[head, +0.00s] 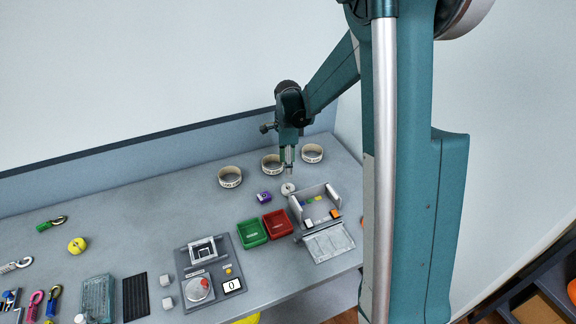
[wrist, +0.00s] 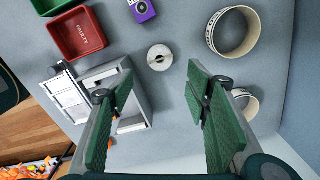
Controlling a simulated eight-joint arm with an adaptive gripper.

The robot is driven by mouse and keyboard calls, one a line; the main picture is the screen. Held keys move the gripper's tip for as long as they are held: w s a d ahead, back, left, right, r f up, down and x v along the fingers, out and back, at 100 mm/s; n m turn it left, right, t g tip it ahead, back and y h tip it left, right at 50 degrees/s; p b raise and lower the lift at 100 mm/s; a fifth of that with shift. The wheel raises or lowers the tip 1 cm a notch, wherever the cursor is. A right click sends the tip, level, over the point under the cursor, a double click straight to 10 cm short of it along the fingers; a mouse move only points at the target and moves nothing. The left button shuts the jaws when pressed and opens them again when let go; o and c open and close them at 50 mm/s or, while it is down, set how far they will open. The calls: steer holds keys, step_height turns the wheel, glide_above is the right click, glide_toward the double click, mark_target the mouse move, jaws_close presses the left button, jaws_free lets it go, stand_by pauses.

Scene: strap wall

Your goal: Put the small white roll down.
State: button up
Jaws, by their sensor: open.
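The small white roll (head: 288,188) stands on the grey table, just below my gripper (head: 289,163) in the head view. The roll looks clear of both fingers. I cannot tell the exact height of the fingertips above it.
Wide cream rings (head: 230,177) stand behind the roll. A purple box (head: 264,197) is to its left. A red bin (head: 278,224) and green bin (head: 252,233) are in front, with a grey open-topped fixture (head: 328,240) at right. Free table lies at left.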

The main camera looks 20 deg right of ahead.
stand_by(0.4)
steer(key=s+a+r+n+t, duration=0.2)
steer(key=s+a+r+n, duration=0.1)
steer(key=s+r+n, duration=0.3)
steer(key=s+a+r+n+t, duration=0.1)
steer(key=s+a+r+n, duration=0.2)
steer(key=s+r, duration=0.5)
steer(key=s+a+r+n+t, duration=0.2)
steer(key=s+n, duration=0.4)
steer(key=s, duration=0.3)
steer(key=s+a+r+n+t, duration=0.2)
steer(key=s+a+r+n, duration=0.1)
steer(key=s+n, duration=0.4)
steer(key=shift+s+a, duration=0.55)
steer(key=shift+s, duration=0.55)
steer(key=shift+f, duration=0.1)
steer(key=shift+f+b, duration=1.8)
steer(key=shift+b, duration=0.05)
